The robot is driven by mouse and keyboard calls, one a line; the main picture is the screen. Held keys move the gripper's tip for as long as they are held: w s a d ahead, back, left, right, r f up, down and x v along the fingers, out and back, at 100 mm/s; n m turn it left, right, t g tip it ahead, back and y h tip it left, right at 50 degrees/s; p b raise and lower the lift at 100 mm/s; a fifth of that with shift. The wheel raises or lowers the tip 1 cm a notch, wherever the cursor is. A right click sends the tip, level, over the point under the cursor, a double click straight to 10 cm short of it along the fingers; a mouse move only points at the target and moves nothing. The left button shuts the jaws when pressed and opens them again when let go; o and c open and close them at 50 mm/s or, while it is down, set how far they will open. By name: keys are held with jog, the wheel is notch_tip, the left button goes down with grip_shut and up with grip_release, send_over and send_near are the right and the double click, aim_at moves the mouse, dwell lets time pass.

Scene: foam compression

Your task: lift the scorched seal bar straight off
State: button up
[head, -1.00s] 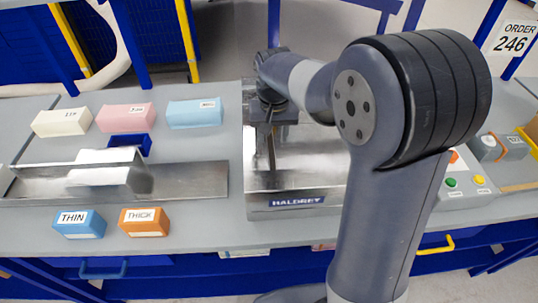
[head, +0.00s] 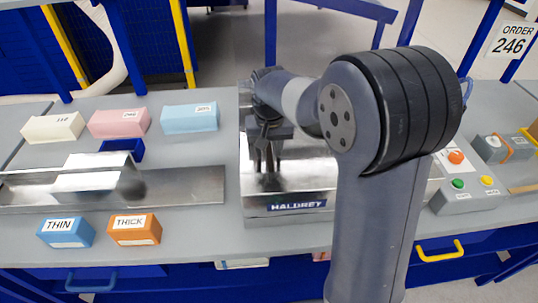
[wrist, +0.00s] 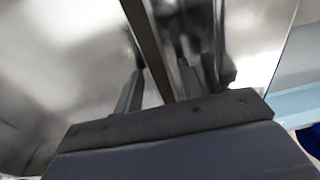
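A dark, narrow strip, which looks like the seal bar (wrist: 147,40), runs from the top of the wrist view down between my fingers. Scorching cannot be made out. My gripper (wrist: 158,82) is open, with one finger on each side of the strip and gaps visible. In the head view my gripper (head: 264,168) points down over the shiny metal top of the machine labelled HALDREY (head: 297,206), low near its left side. The strip is hard to pick out there, and my arm hides much of the machine's right part.
Left of the machine are white (head: 53,128), pink (head: 119,122) and light-blue (head: 190,117) blocks, a blue tray (head: 122,149), a metal channel (head: 180,187), and THIN (head: 66,232) and THICK (head: 134,229) blocks. A button box (head: 466,190) stands right.

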grip_shut()
dwell(0.3)
